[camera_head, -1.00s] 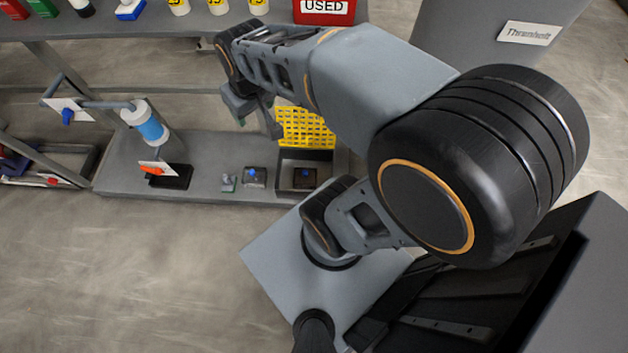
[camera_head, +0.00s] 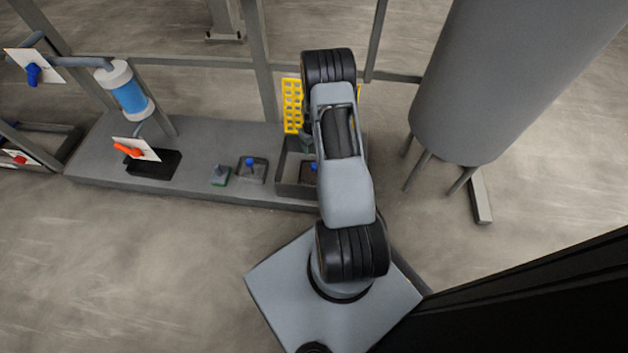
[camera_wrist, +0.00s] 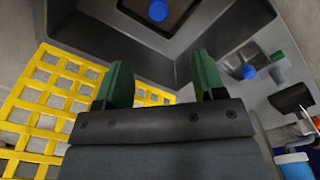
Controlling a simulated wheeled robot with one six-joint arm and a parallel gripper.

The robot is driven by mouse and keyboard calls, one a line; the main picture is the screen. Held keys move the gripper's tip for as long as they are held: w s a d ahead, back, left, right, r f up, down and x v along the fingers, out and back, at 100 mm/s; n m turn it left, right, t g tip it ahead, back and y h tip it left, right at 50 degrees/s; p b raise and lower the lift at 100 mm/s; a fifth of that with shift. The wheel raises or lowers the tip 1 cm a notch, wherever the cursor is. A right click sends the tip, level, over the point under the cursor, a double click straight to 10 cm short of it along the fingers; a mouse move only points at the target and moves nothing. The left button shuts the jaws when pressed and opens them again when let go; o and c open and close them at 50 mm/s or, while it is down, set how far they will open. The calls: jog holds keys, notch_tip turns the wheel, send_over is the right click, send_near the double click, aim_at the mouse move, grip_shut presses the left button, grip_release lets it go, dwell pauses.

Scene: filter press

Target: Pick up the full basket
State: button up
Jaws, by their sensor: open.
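A dark square basket with a brown inside and a blue knob (camera_wrist: 158,11) sits in a grey open-topped bin (camera_wrist: 90,22) at the top of the wrist view. I take it for the full basket; its far part is cut off. In the head view the bin (camera_head: 284,187) stands at the bench's right end, and my arm hides most of the basket. My gripper (camera_wrist: 163,80) has two green fingers, apart with nothing between them. It is near the bin, apart from the basket. In the head view my arm mostly hides the gripper.
A yellow grid (camera_head: 292,106) stands behind the bin, close to my gripper in the wrist view (camera_wrist: 45,108). A second square piece with a blue knob (camera_head: 252,170) and a small green-grey block (camera_head: 220,176) lie left of the bin. A large grey tank (camera_head: 500,80) stands right.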

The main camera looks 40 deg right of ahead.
jog(key=b, duration=0.3)
send_near(307, 172)
jog(key=shift+s+d+r, duration=0.2)
jog(key=shift+s+d, duration=0.8)
jog(key=shift+d, duration=0.15)
notch_tip(307, 172, down, 5)
jog(key=b, duration=0.3)
jog(key=shift+f+b, duration=0.15)
jog(key=shift+b, duration=0.15)
grip_shut()
jog(key=shift+w+d, duration=0.1)
